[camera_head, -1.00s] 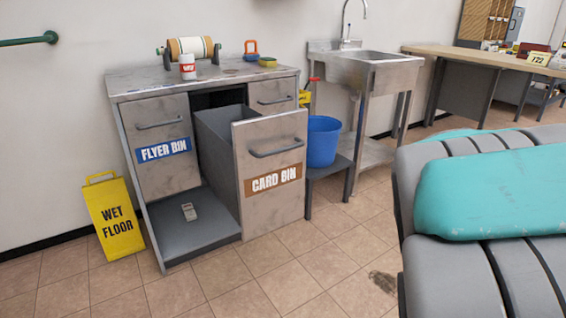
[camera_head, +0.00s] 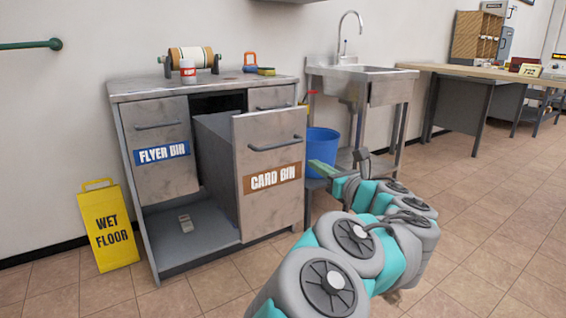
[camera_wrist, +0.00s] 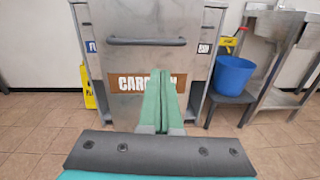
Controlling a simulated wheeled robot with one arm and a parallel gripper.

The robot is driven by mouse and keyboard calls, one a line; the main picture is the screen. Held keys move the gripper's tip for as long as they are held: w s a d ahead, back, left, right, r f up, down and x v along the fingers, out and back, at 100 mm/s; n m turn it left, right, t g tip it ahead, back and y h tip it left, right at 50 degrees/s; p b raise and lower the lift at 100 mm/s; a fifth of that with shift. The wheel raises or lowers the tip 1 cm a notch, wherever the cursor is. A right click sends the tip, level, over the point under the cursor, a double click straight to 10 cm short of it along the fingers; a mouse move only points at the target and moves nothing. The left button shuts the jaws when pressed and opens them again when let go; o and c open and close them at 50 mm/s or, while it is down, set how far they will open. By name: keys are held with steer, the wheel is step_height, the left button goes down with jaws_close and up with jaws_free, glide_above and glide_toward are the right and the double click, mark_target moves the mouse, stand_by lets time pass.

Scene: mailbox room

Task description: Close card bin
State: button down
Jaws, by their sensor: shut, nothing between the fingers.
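The card bin (camera_head: 268,180) is a grey metal drawer with a dark bar handle (camera_head: 275,144) and an orange-brown label. It is pulled out of the cabinet (camera_head: 150,92), and its open top and side wall show. In the wrist view the card bin front (camera_wrist: 145,60) fills the middle, its handle (camera_wrist: 147,41) above the label. My gripper (camera_head: 318,170) is to the right of the card bin front in the head view. In the wrist view my gripper (camera_wrist: 160,75) points at the front, its green fingers together and empty, covering part of the label. I cannot tell if they touch it.
The flyer bin (camera_head: 160,150) is shut at the left of the cabinet. A blue bucket (camera_head: 322,146) on a low stand and a metal sink (camera_head: 365,85) are to the right. A yellow wet floor sign (camera_head: 108,230) stands left. Floor at the right is clear.

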mark_target(276, 150)
steer(key=shift+n+g+y, duration=0.3)
steer(key=shift+n, duration=0.3)
steer(key=x, duration=0.9)
steer(key=a+f+x, duration=0.1)
steer(key=x, duration=0.3)
steer(key=shift+s+a, duration=0.2)
steer(key=shift+w+a, duration=0.15)
steer(key=shift+w, duration=0.2)
